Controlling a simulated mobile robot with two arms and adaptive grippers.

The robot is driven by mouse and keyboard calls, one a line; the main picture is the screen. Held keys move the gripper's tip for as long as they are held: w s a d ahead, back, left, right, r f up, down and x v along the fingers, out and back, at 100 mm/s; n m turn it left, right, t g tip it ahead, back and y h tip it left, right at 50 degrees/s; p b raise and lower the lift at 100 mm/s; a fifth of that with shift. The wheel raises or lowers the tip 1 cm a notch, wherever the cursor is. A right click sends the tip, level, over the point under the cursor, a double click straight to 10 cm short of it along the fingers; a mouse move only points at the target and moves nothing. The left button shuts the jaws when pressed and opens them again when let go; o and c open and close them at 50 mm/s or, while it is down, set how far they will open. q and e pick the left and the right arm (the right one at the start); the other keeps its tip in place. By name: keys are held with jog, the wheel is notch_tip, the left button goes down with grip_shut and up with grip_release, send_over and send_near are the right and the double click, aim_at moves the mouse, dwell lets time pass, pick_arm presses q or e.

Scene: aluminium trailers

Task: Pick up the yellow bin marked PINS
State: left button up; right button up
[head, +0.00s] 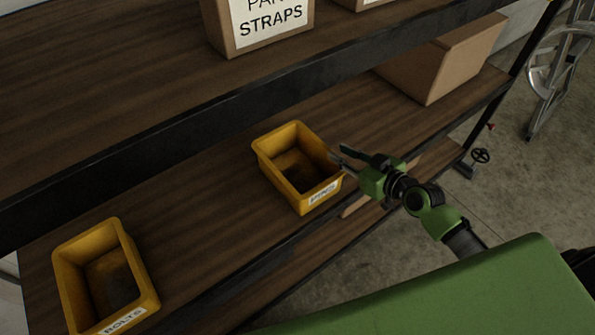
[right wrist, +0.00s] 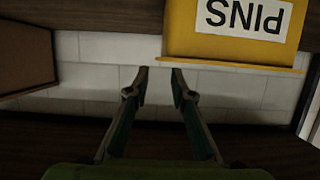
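The yellow bin marked PINS (head: 300,166) sits upright on the wooden shelf in the head view, its label on the front face. In the right wrist view the PINS bin (right wrist: 235,48) fills the upper right, its label upside down. My right gripper (head: 338,155) is close to the bin's right side in the head view. In the right wrist view the fingers of my right gripper (right wrist: 160,75) are apart with nothing between them, and the bin is beyond and to the right of the fingertips. My left gripper is in neither view.
A yellow bin marked BOLTS (head: 106,278) stands on the same shelf (head: 205,215) at lower left. A cardboard box (head: 445,62) stands at the shelf's right end. The upper shelf's dark edge (head: 235,103) runs above and carries a box marked STRAPS (head: 258,25).

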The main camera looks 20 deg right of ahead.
aim_at(319, 145)
jog(key=x, duration=0.9)
jog(key=shift+a+f, duration=0.25)
jog(key=shift+a, duration=0.1)
grip_shut()
jog(key=shift+w+r, duration=0.1)
jog(key=shift+r, duration=0.1)
